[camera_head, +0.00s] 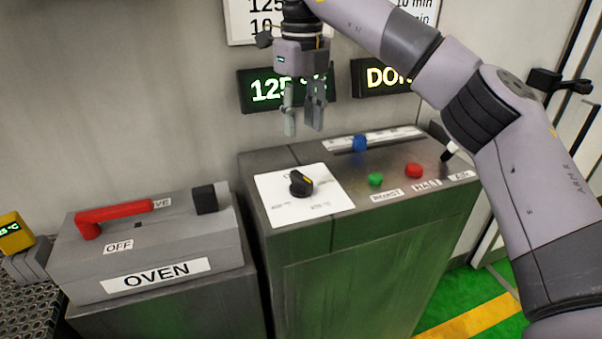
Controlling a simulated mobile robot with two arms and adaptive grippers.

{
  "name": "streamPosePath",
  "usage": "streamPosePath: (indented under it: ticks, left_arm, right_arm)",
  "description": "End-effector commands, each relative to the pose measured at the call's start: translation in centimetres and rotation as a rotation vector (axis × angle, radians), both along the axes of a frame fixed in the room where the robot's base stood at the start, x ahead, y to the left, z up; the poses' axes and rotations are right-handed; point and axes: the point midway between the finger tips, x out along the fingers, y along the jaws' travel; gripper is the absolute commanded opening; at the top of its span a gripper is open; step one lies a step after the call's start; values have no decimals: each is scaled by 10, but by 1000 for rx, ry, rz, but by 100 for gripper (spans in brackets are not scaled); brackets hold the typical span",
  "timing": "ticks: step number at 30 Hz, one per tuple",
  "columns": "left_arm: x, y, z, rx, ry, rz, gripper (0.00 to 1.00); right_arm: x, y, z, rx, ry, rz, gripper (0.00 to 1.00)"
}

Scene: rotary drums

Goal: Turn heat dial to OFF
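My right gripper (304,122) hangs above and behind the dial, pointing down. Its fingers are apart with a gap between them, and it holds nothing. It does not touch the dial. My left gripper is not in view.
The console (345,235) also carries a blue knob (359,144), a green button (375,179), a red button (414,171) and a black lever (449,152). An OVEN box (165,250) with a red handle (110,213) stands at left. Displays (270,89) hang behind.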

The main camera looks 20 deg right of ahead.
Motion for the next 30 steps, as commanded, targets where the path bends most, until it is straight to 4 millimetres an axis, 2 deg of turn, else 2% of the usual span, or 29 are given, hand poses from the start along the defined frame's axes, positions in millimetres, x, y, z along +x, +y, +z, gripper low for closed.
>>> streamPosePath:
  ticks: [1, 3, 5, 10, 12, 15, 21, 30]
  left_arm:
    - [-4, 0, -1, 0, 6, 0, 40]
    - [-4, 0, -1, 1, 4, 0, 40]
    - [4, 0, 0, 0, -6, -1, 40]
    - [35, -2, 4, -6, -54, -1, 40]
    - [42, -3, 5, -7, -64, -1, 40]
    - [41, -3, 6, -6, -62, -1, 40]
    - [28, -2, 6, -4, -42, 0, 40]
    - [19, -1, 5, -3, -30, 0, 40]
  right_arm:
    - [0, -1, -14, 0, 4, 0, 35]
    - [0, -1, -29, 1, 4, 1, 35]
    - [0, -1, -42, 0, 4, 0, 35]
    - [0, 0, -77, 1, 4, 1, 35]
    - [-1, 0, -88, 1, 3, 1, 35]
    - [0, 0, -102, 1, 2, 0, 35]
    - [0, 0, -116, 2, 0, 1, 35]
    - [0, 0, -117, 2, 0, 1, 34]
